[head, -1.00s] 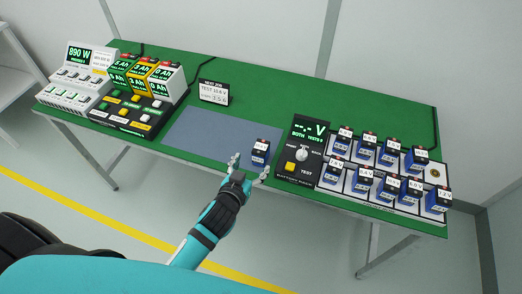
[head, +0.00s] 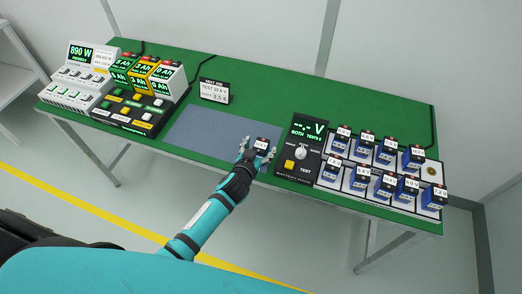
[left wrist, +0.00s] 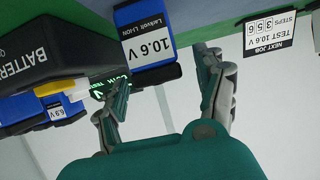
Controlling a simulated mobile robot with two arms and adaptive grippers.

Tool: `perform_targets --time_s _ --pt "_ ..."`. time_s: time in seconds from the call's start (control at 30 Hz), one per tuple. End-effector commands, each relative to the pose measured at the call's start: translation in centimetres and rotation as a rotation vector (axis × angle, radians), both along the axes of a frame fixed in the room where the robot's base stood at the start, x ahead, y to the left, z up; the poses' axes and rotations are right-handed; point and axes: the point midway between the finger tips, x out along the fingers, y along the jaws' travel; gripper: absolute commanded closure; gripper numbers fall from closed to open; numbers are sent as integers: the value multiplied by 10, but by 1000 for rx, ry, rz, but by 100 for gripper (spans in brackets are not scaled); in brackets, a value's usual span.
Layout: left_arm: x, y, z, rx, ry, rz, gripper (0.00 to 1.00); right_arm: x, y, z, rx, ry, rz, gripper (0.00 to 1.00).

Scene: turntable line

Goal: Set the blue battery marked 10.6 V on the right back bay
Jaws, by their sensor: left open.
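The blue battery (head: 261,144) stands near the right end of the grey mat, partly hidden by my gripper; its white label reads 10.6 V in the left wrist view (left wrist: 146,42). My left gripper (head: 256,148) is open at the battery, one finger toward each side. In the left wrist view its fingers (left wrist: 166,72) are spread, with the battery ahead and between them; contact cannot be told. My right gripper is not in view.
A black tester (head: 302,153) with a dial and yellow button stands right of the mat. The white rack holds several blue batteries in two rows. The grey mat (head: 205,133) is otherwise clear. A job sign (head: 215,91) and a charger station (head: 135,105) stand farther left.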

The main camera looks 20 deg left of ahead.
Motion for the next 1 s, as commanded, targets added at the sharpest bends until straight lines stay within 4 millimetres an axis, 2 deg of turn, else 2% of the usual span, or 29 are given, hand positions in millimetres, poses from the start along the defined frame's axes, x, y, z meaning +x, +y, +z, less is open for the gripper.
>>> perform_targets --time_s 0.1,0.63,1.0 --pt "0 0 0 0 -1 0 29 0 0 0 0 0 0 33" --pt "0 0 0 -1 -1 0 98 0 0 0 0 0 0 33" --pt "1 0 5 -2 -5 0 100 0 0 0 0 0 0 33"
